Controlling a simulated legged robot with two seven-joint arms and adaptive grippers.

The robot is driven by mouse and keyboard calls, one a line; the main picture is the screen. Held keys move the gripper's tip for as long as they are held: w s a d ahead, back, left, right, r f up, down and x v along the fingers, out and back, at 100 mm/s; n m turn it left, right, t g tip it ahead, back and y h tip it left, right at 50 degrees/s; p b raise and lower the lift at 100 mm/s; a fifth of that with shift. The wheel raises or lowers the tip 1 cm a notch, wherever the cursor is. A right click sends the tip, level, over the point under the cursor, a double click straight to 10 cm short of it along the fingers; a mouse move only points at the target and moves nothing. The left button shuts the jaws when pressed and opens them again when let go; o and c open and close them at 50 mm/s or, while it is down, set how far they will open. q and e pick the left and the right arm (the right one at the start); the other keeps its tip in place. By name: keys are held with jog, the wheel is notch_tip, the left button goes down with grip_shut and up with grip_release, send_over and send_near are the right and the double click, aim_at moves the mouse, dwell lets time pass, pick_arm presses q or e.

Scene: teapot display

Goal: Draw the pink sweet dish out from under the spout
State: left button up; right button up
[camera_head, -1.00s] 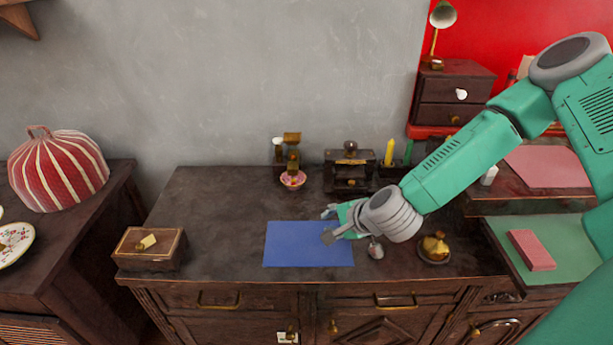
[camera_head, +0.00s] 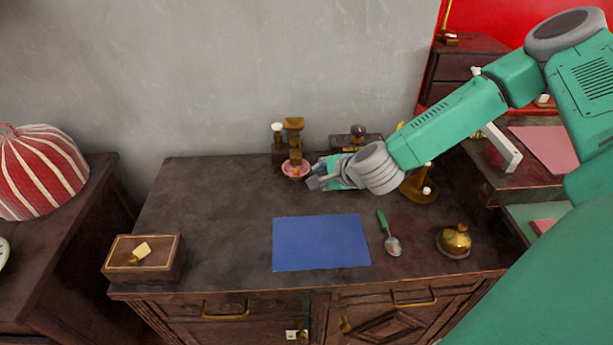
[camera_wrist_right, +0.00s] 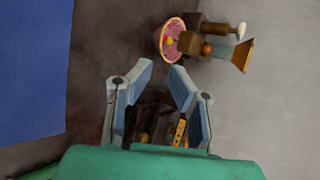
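The pink sweet dish (camera_head: 294,170) sits at the back of the dark cabinet top, below the spout of a brass and wood dispenser (camera_head: 294,140). In the right wrist view the pink dish (camera_wrist_right: 172,40) shows a yellow and orange content, with the dispenser (camera_wrist_right: 215,45) over part of it. My right gripper (camera_head: 316,177) is just right of the dish in the head view. In the wrist view its two fingers (camera_wrist_right: 160,72) are spread, with nothing between the tips, and the dish lies beyond them. My left gripper is not in view.
A blue mat (camera_head: 320,243) lies at the front middle, with a green-handled spoon (camera_head: 390,238) and a brass pot (camera_head: 454,240) to its right. A wooden box (camera_head: 145,257) stands at the left. A dark wooden object (camera_head: 350,140) stands behind my right gripper.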

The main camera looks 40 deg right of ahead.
aim_at(298, 177)
jog(key=b+x, duration=0.2)
jog(key=x, duration=1)
jog(key=shift+a, duration=0.1)
grip_shut()
